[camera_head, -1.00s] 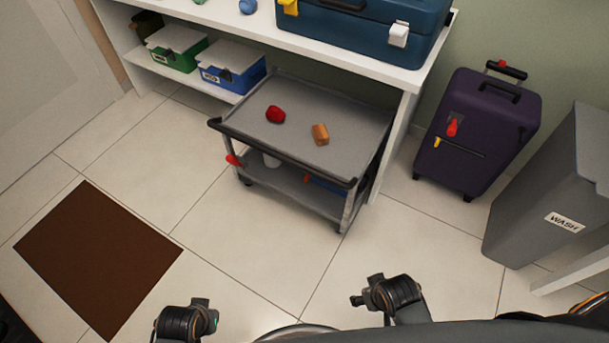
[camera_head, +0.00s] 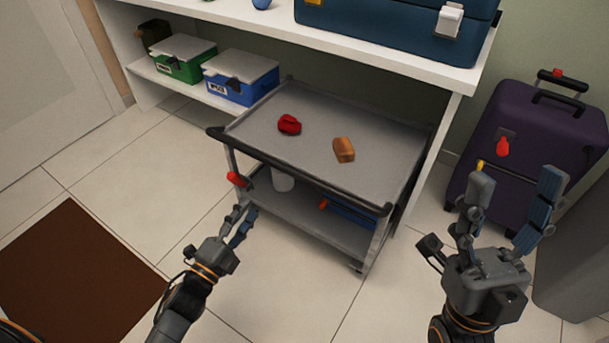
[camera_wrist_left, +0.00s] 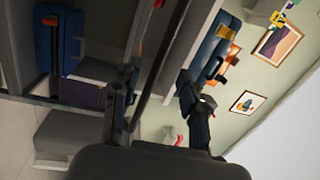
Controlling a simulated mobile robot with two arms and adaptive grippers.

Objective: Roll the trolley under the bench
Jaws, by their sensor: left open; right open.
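The grey two-shelf trolley (camera_head: 345,187) stands partly under the white bench (camera_head: 390,58), its front end with a black handle bar (camera_head: 290,168) sticking out toward me. A red item (camera_head: 289,125) and an orange-brown block (camera_head: 343,150) lie on its top. A white cup (camera_head: 282,181) and a blue item (camera_head: 350,213) are on its lower shelf. My left gripper (camera_head: 241,220) is open, just in front of the trolley's left front corner, below the red knob (camera_head: 237,180). My right gripper (camera_head: 513,218) is open and empty, right of the trolley. In the left wrist view, my left gripper's fingers (camera_wrist_left: 158,95) stand apart.
A green box (camera_head: 183,60) and a blue box (camera_head: 240,78) sit on the bench's low shelf, left of the trolley. A purple suitcase (camera_head: 530,140) and a grey bin (camera_head: 580,265) stand at the right. A brown mat (camera_head: 75,270) lies on clear tiled floor.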

